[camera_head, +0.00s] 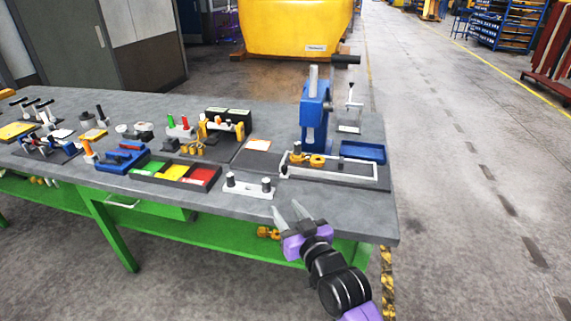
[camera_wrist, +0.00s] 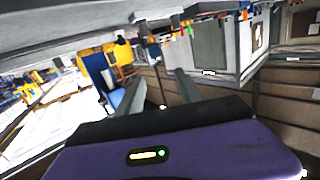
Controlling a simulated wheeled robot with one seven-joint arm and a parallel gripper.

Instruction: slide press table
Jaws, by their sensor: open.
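A blue arbor press (camera_head: 315,115) with a lever at its top stands at the back right of the grey workbench. In front of it lies a flat slide table with a pale frame (camera_head: 335,169) on a dark base. Brass-coloured parts (camera_head: 308,159) and a dark knob (camera_head: 340,163) show on or over that frame. My gripper (camera_head: 289,213) is at the bench's front edge, to the lower left of the slide table and apart from it. Its two fingers are spread, with nothing between them. In the wrist view my gripper's fingers (camera_wrist: 158,90) are also apart; a tilted blue shape there may be the press.
A white plate with two dark knobs (camera_head: 248,187) lies close behind my gripper on the grey workbench (camera_head: 140,192). A blue tray (camera_head: 363,151) is right of the press. Green, yellow and red bins (camera_head: 175,171) and several fixtures fill the left. Open floor lies right of the bench.

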